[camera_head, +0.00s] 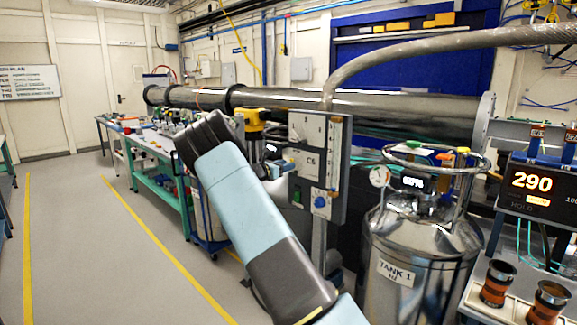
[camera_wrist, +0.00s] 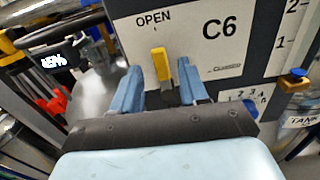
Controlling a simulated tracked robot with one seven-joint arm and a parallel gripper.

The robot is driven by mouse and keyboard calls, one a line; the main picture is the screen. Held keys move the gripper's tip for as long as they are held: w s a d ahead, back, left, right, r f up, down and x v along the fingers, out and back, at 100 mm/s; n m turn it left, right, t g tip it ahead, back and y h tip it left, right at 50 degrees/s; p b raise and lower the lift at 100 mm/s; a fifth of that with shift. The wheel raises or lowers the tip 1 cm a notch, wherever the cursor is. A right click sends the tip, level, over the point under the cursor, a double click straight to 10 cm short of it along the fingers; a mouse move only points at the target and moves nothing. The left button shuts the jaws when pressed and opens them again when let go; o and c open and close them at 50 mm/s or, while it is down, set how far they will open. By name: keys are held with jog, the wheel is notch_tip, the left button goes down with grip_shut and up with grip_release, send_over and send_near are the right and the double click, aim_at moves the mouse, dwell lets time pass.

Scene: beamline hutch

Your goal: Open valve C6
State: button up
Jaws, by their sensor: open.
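The C6 valve panel (camera_head: 313,135) is a pale plate on a post in the middle of the head view. In the wrist view the C6 plate (camera_wrist: 215,45) fills the upper middle, with "OPEN" printed at its upper left. A yellow valve handle (camera_wrist: 161,62) stands roughly upright in that picture, just below and right of "OPEN". My gripper (camera_wrist: 159,78) is open, its two blue fingers on either side of the handle with gaps showing. Whether the fingers reach past the handle in depth is unclear.
A blue knob (camera_head: 320,202) sits low on the panel. A steel tank (camera_head: 420,250) labelled "TANK 1" stands close at right. A large horizontal pipe (camera_head: 400,108) runs behind. A green bench (camera_head: 155,180) is at left; the floor (camera_head: 80,250) there is clear.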

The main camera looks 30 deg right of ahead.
jog(key=v, duration=1.1)
jog(key=s+d+r+m+g+y, duration=0.15)
jog(key=s+r+m+y, duration=0.35)
jog(key=s, duration=0.6)
jog(key=s+d+m+g+y, duration=0.1)
jog(key=s+m+g+y, duration=0.2)
jog(key=s+m, duration=0.55)
jog(key=s+a+r+m+t+y, duration=0.1)
jog(key=s+a, duration=0.4)
jog(key=s, duration=0.6)
jog(key=s+a+r+m+t+y, duration=0.1)
jog(key=s+a+m+y, duration=0.3)
jog(key=s, duration=0.8)
jog(key=s+a+r+m+t+y, duration=0.2)
jog(key=s+a, duration=0.6)
jog(key=s, duration=0.4)
jog(key=shift+r+m+y, duration=0.25)
jog(key=shift+m+y, duration=0.4)
jog(key=shift+y, duration=0.35)
jog(key=shift+a, duration=0.15)
